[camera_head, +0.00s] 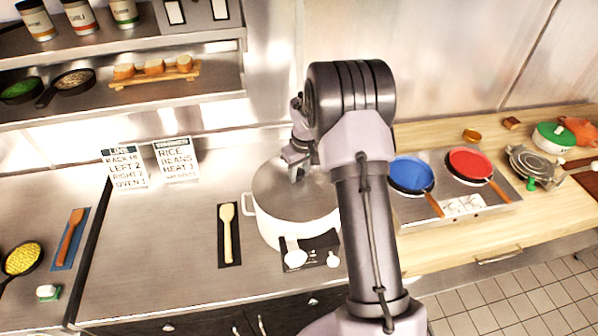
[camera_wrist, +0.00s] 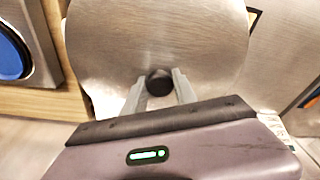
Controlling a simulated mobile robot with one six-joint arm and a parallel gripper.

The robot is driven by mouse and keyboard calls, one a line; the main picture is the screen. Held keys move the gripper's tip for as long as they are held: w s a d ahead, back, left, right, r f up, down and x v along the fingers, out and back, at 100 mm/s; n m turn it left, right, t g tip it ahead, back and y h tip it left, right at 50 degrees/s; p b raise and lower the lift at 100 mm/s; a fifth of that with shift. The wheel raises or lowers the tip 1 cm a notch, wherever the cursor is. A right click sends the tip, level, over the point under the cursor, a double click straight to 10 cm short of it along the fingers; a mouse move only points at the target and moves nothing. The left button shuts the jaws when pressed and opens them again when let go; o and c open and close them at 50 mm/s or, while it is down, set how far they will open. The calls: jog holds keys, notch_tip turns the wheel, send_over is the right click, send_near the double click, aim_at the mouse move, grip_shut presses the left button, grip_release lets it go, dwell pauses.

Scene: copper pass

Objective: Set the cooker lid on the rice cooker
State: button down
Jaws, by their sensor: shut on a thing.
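The rice cooker (camera_head: 264,222) is a large white pot on the steel counter, left of my arm. The cooker lid (camera_head: 270,185) is a round metal disc at the cooker's top; it also fills much of the wrist view (camera_wrist: 110,45). My gripper (camera_head: 297,170) is over the lid, and in the wrist view its two fingers (camera_wrist: 159,88) are closed on the lid's dark knob (camera_wrist: 159,80). My arm hides the right side of the cooker. I cannot tell whether the lid rests on the rim or is just above it.
A wooden spoon (camera_head: 228,235) lies on a dark mat left of the cooker. Small white scoops (camera_head: 293,250) lie in front of it. A blue pan (camera_head: 410,175) and a red pan (camera_head: 470,164) sit on a cooktop to the right. Shelves (camera_head: 150,95) overhang the back left.

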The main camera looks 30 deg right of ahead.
jog(key=shift+s+f+b, duration=0.1)
jog(key=shift+f+b, duration=0.15)
jog(key=shift+b, duration=0.05)
jog(key=c, duration=1)
grip_release()
